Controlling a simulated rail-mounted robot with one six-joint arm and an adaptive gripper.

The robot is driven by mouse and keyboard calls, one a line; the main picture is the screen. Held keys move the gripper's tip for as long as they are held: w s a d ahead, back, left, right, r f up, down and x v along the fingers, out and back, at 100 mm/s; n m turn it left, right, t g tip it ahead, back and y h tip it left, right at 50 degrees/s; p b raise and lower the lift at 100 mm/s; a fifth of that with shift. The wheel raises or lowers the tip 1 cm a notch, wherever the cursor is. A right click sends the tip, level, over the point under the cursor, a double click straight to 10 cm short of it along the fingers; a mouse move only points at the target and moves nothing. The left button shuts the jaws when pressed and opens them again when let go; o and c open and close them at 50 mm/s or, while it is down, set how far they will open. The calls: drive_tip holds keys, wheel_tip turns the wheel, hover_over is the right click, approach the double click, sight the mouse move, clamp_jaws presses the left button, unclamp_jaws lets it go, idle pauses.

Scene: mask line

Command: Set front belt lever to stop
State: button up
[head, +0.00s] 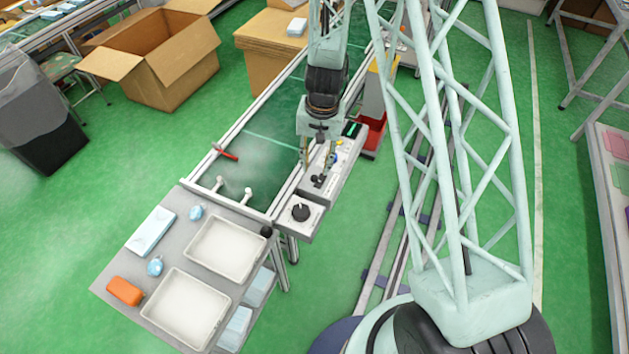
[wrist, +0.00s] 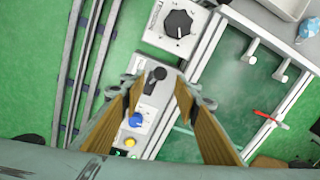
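A black lever (head: 318,180) sits on the near part of the narrow light-coloured control panel (head: 345,158) beside the belt. In the wrist view the lever (wrist: 156,75) shows between my two fingertips, with its knob end toward the upper right. I cannot read any stop marking by it. My gripper (head: 318,162) points down over the panel. In the wrist view my gripper (wrist: 157,82) is open, with its tan fingers apart on either side of the lever. I cannot tell whether either finger touches it.
A box with a black rotary knob (head: 300,212) stands at the near end of the panel. A blue knob (wrist: 135,119) and a yellow button (wrist: 130,142) lie along the panel. The green belt (head: 262,135) runs alongside. A table with white trays (head: 226,250) is in front.

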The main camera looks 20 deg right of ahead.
sight(315, 177)
drive_tip(key=shift+w+a+f+b, duration=0.1)
drive_tip(key=shift+f+b, duration=1.1)
drive_tip(key=shift+f, duration=0.7)
drive_tip(key=shift+a+f+b, duration=0.1)
drive_tip(key=shift+f+b, duration=1.05)
drive_tip(key=shift+f, duration=0.7)
drive_tip(key=shift+c, duration=0.9)
clamp_jaws()
